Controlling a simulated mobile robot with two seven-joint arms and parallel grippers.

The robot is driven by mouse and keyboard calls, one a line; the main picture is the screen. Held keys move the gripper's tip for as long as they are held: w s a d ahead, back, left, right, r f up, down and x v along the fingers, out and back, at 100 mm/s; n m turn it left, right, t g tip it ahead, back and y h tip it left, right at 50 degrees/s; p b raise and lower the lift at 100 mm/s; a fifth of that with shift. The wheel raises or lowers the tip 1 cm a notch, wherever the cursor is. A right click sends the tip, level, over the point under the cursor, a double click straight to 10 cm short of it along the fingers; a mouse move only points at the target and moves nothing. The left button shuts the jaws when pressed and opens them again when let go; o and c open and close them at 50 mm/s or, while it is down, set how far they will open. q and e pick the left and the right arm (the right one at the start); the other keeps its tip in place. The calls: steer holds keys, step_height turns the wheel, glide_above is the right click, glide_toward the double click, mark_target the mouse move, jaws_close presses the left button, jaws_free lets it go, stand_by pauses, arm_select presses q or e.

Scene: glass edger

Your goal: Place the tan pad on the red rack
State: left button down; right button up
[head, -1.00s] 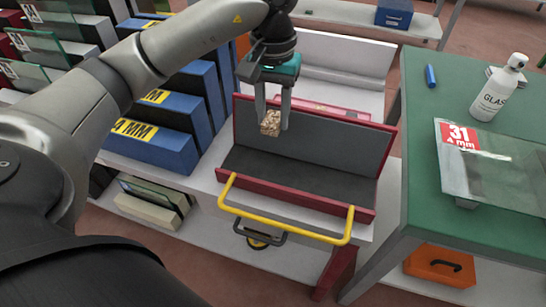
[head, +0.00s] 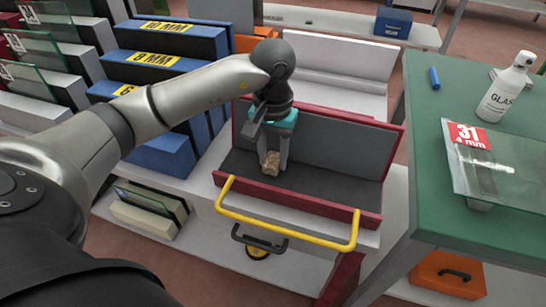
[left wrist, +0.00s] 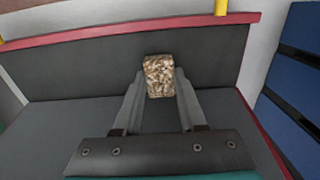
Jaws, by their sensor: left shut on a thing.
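The tan pad (head: 272,163) is a small mottled block held between the fingertips of my left gripper (head: 274,158). It also shows in the left wrist view (left wrist: 159,76), where the fingers (left wrist: 157,92) are shut on its sides. The red rack (head: 283,194) has red edges, a dark grey lined bed and a grey back panel. The pad is low over the left part of the rack's bed, near the front red lip. I cannot tell whether the pad touches the bed. My right gripper is not in view.
A yellow bar handle (head: 285,229) runs along the rack's front. A green table (head: 430,140) stands at the right with a glass sheet (head: 500,165), a spray bottle (head: 506,86) and a blue marker (head: 434,78). Blue numbered blocks (head: 165,70) stand at the left. The rack's right part is clear.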

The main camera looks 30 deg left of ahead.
mark_target(273, 159)
arm_select(q)
steer(key=shift+f, duration=0.15)
steer(key=shift+c, duration=2.4)
jaws_free()
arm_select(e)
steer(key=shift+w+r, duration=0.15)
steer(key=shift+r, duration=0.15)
arm_select(q)
steer(key=shift+r, duration=0.2)
step_height(273, 159, up, 12)
steer(key=p, duration=0.4)
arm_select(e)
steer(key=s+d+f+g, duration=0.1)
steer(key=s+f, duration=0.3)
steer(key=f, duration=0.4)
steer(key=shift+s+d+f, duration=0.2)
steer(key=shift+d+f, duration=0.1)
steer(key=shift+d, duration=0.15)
